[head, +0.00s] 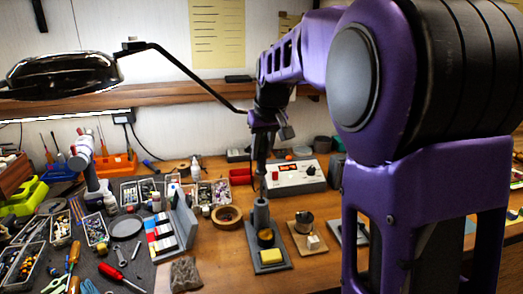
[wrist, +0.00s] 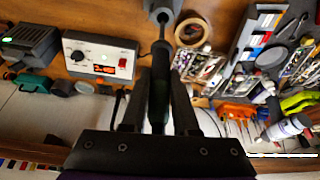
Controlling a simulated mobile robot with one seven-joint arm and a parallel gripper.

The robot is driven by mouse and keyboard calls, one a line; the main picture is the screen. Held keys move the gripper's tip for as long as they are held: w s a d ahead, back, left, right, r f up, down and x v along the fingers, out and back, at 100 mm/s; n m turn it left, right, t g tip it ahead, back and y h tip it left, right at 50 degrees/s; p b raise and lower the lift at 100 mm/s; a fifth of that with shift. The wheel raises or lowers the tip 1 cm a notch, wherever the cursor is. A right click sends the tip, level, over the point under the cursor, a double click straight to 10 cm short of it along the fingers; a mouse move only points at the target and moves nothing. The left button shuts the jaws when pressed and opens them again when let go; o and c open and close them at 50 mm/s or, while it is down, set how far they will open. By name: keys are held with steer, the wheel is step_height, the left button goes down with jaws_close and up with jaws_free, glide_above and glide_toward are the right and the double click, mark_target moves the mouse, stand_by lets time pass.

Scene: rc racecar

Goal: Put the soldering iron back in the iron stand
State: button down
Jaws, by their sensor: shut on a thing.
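My gripper (head: 262,146) is shut on the soldering iron and holds it upright, tip down. In the wrist view the iron's dark handle (wrist: 160,85) lies between the two fingers. The iron stand (head: 262,216) has a grey upright holder on a flat base with a yellow sponge (head: 270,256). The gripper is directly above the holder. The iron's thin metal shaft reaches the holder's top, which also shows at the upper edge of the wrist view (wrist: 163,6). The tip is hidden, and I cannot tell how deep it sits.
A white-fronted soldering station (head: 296,176) stands behind the stand. A tape roll (head: 227,216) is to its left, with a grey rack (head: 178,226) beyond. A small wooden board (head: 306,238) with a cup is to the right. Bare wood lies in front.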

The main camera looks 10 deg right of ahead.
mark_target(262, 175)
steer(key=shift+f, duration=0.15)
steer(key=shift+f+b, duration=3.05)
steer(key=shift+f, duration=1.25)
steer(key=c, duration=0.6)
jaws_free()
steer(key=shift+o, duration=0.4)
steer(key=o, duration=0.3)
